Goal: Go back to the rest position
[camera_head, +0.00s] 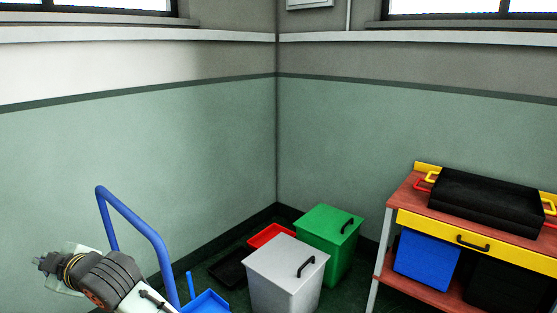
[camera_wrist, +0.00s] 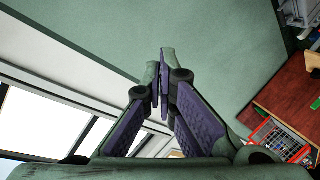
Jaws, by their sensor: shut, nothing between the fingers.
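My gripper (camera_wrist: 160,78) shows in the wrist view with its two fingers drawn together and nothing between them. In that view the fingertips lie over the green wall. In the head view, part of my arm is at the lower left, partly cut off by the bottom edge. My gripper's fingers cannot be made out clearly there.
Near my arm is a blue handle bar (camera_head: 151,235), with a blue tray (camera_head: 210,304) beside it. Grey (camera_head: 283,283) and green (camera_head: 322,245) lidded bins stand in the corner. A table (camera_head: 408,197) at right carries a black case (camera_head: 483,205).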

